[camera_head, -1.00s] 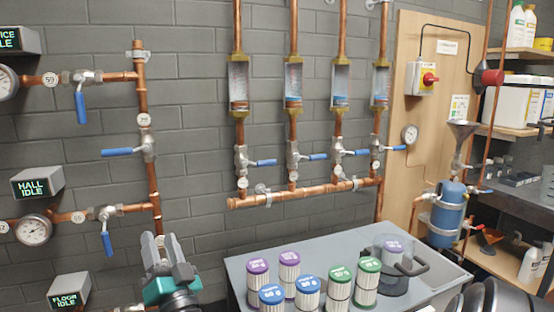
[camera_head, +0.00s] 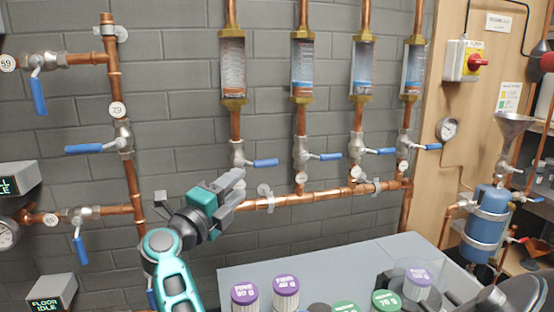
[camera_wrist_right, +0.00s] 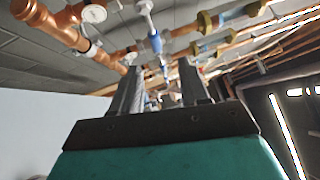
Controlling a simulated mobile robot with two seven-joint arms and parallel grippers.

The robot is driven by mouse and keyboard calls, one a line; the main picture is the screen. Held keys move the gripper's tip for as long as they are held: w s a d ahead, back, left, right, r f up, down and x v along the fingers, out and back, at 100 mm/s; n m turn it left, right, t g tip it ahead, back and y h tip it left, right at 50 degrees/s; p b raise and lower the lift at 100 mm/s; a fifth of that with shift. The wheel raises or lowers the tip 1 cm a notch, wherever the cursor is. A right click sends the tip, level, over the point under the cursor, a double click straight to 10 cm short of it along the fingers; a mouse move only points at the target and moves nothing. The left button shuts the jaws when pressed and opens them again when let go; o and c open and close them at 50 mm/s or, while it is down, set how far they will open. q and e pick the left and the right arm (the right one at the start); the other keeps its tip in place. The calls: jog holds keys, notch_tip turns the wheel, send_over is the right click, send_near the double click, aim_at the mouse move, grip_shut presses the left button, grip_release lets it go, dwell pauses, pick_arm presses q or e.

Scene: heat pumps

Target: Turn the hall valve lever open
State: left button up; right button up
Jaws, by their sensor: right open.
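The display box with cut-off "HALL" lettering (camera_head: 18,178) is at the left edge of the head view. Below it, a horizontal copper pipe carries a silver valve (camera_head: 80,214) with a blue lever (camera_head: 80,250) hanging down, across the pipe. My right gripper (camera_head: 234,188) is open and empty, to the right of this valve and apart from it, near the left end of the copper manifold. In the right wrist view, the two grey fingers (camera_wrist_right: 158,90) stand apart, with blurred pipes and a blue part beyond them. My left gripper is not in view.
Another blue lever (camera_head: 84,149) points left on the vertical pipe. Several more valves sit on the copper manifold (camera_head: 330,193) at the right. A grey table (camera_head: 250,276) with several labelled canisters stands below. Bare brick wall lies between pipe and manifold.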

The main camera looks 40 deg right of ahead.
aim_at(265, 165)
jog(key=x, duration=0.4)
jog(key=p+x, duration=0.1)
jog(key=x, duration=0.3)
jog(key=f+x, duration=0.1)
jog(key=x, duration=0.4)
jog(key=shift+s+d, duration=0.15)
jog(key=shift+d, duration=0.1)
jog(key=shift+c, duration=0.2)
grip_shut()
